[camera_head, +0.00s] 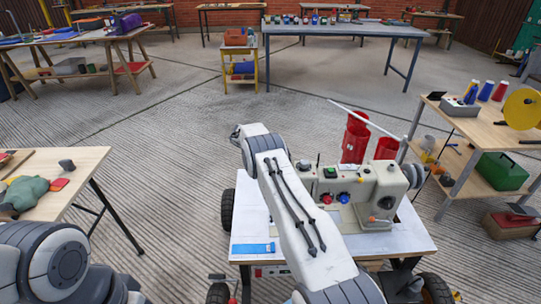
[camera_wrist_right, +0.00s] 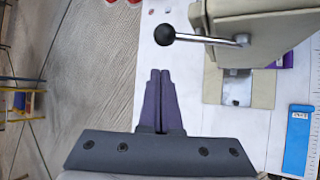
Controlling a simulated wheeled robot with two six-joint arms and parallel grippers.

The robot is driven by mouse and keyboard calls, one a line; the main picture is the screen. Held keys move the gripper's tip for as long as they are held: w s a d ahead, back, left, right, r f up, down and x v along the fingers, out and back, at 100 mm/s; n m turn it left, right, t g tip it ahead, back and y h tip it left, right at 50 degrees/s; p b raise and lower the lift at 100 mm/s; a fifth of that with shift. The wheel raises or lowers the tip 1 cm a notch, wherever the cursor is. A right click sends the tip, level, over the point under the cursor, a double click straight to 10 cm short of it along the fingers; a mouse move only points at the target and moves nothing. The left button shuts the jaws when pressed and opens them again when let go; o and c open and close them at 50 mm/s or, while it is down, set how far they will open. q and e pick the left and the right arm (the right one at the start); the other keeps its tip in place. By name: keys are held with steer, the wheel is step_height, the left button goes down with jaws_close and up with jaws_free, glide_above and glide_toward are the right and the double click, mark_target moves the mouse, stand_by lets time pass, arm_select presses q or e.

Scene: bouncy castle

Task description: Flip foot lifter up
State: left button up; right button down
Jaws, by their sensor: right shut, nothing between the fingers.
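The cream sewing machine (camera_head: 372,190) stands on a white-topped table in the head view. In the right wrist view its head (camera_wrist_right: 245,20) is at the top right. A chrome lever (camera_wrist_right: 205,40) with a black ball knob (camera_wrist_right: 164,34), apparently the foot lifter, sticks out from it to the left. Its up or down position is unclear. My right gripper (camera_wrist_right: 160,73) is shut and empty, its fingertips just below the knob in the picture and apparently apart from it. In the head view my right arm hides part of the machine. My left gripper is out of view.
Two red containers (camera_head: 355,138) stand behind the machine. A wooden table (camera_head: 75,165) is at left, a shelf bench (camera_head: 500,135) at right.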

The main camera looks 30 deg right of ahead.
steer(key=shift+s+d+r+p, duration=0.75)
steer(key=shift+s+r+p, duration=0.1)
steer(key=shift+s+r, duration=0.15)
